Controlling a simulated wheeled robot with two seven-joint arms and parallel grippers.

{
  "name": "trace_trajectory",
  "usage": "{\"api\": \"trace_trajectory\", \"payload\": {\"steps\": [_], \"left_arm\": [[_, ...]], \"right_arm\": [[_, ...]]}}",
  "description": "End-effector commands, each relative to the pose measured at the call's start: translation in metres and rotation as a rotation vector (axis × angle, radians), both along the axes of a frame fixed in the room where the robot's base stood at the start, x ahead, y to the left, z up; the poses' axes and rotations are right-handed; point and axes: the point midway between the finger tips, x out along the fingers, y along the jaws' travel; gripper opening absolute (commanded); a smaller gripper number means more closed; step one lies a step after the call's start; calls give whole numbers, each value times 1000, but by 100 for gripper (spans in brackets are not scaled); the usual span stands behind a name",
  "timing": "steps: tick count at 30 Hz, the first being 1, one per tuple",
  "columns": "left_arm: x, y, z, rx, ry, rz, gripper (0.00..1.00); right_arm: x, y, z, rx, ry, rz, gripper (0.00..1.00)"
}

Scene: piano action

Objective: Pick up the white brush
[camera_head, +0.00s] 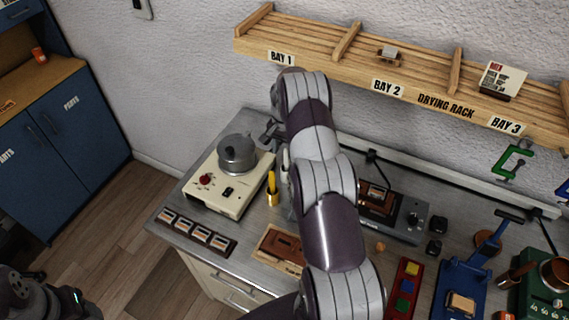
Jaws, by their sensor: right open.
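I cannot make out the white brush for certain. A pale sliver beside my arm, just above a yellow-handled tool (272,184) standing in a small holder, may be part of it or of my wrist. My right arm reaches up across the middle of the bench and bends down at its far end. My right gripper (269,131) shows as dark fingers beside the arm, near the back right of the pot; it is open, and the arm partly hides it. A dark part of my left arm shows at the lower left, with no fingers visible.
A metal pot (237,154) sits on a cream heater (229,190). A slotted strip (198,232), a brown wooden block (281,246) and a grey device (408,220) lie around the arm. The drying rack (420,88) overhangs the back. Blue and green fixtures crowd the right.

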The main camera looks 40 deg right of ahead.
Motion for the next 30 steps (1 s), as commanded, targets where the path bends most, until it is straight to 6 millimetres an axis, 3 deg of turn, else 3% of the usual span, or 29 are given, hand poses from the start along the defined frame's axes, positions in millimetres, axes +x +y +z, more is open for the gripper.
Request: {"api": "trace_trajectory", "payload": {"steps": [1, 3, 8, 14, 15, 19, 30], "left_arm": [[0, 0, 17, 0, -1, 0, 58], [0, 0, 27, 0, -1, 0, 58], [0, 0, 32, 0, -1, 0, 58], [0, 0, 29, 0, -1, 0, 58], [0, 0, 29, 0, 0, 0, 58], [0, 0, 30, 0, -1, 0, 58], [0, 0, 27, 0, -1, 0, 58]], "right_arm": [[-3, -1, -2, 3, 6, -1, 52], [-3, -4, -14, 3, 5, -1, 52], [-3, -4, -40, 1, 2, 1, 52], [-2, -4, -44, 0, 0, 1, 52], [-2, -4, -44, 1, 0, 1, 45], [-2, -4, -44, 1, 0, 1, 3], [-2, -4, -41, 0, 0, 1, 0]]}}
